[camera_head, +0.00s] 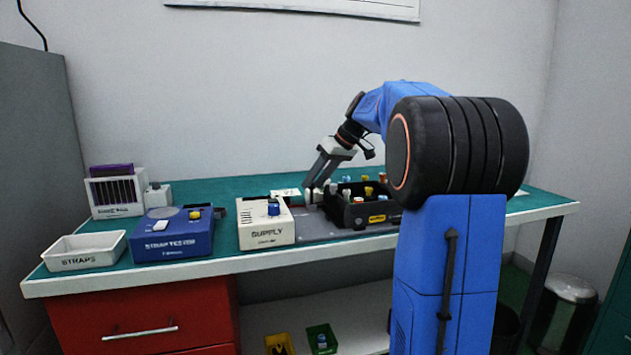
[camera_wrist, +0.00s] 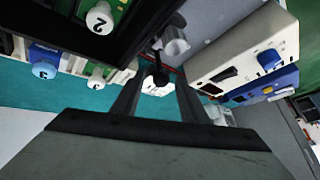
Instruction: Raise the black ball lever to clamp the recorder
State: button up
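In the head view my gripper (camera_head: 315,186) points down at the left end of a black open box (camera_head: 362,214), and the lever is too small to make out. A green unit with a white knob marked 2 (camera_wrist: 100,18) sits at the top left of the wrist view. I cannot tell which unit is the recorder.
A white SUPPLY box (camera_head: 266,234) stands left of the black box. Further left are a blue STRAP tester (camera_head: 172,245), a white STRAPS tray (camera_head: 85,262) and a slotted rack (camera_head: 115,212). Green bench surface is free behind.

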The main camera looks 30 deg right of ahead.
jog(key=v, duration=1.7)
jog(key=shift+r, duration=0.2)
jog(key=shift+d, duration=0.1)
jog(key=s+a+f+m+g+h, duration=0.1)
jog(key=s+a+f, duration=0.5)
jog(key=a, duration=0.3)
jog(key=s+a+f+m+h, duration=0.1)
jog(key=s+a+f, duration=0.5)
jog(key=a, duration=0.4)
jog(key=s+a+f+h, duration=0.1)
jog(key=s+a+f, duration=0.3)
jog(key=s+f, duration=0.5)
jog(key=s+a+f+h, duration=0.1)
jog(key=s+a+f, duration=0.3)
jog(key=s+f, duration=0.5)
notch_tip(320, 180, down, 6)
jog(key=shift+s+r+m, duration=0.15)
jog(key=shift+m, duration=0.25)
